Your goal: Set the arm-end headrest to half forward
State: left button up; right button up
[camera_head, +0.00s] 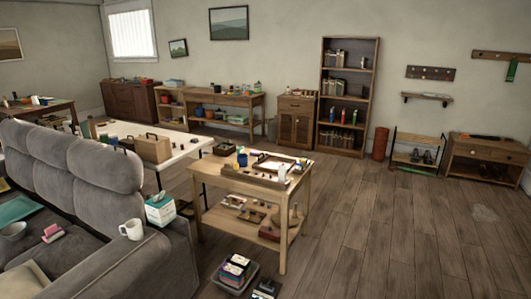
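A grey sofa (165,268) stands at the left, seen from its front at an angle. Several padded headrests line the top of its back. The headrest at the arm end (104,166) is the one nearest the right armrest and looks roughly upright. I cannot tell its exact tilt setting from here. Neither of my grippers shows in the head view.
A white mug (132,229) and a tissue box (160,209) sit on the sofa's right arm. A wooden two-tier table (212,177) stands beside it, with a grey bin (235,275) on the floor. The floor at right (400,240) is clear.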

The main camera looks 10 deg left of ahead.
aim_at(121, 170)
jog(key=i+j+u, duration=0.15)
jog(key=i+u, duration=0.15)
jog(key=i, duration=0.4)
jog(key=i+u, duration=0.25)
jog(key=i, duration=0.5)
jog(key=i+l+u, duration=0.15)
jog(key=i+u, duration=0.15)
jog(key=i, duration=0.4)
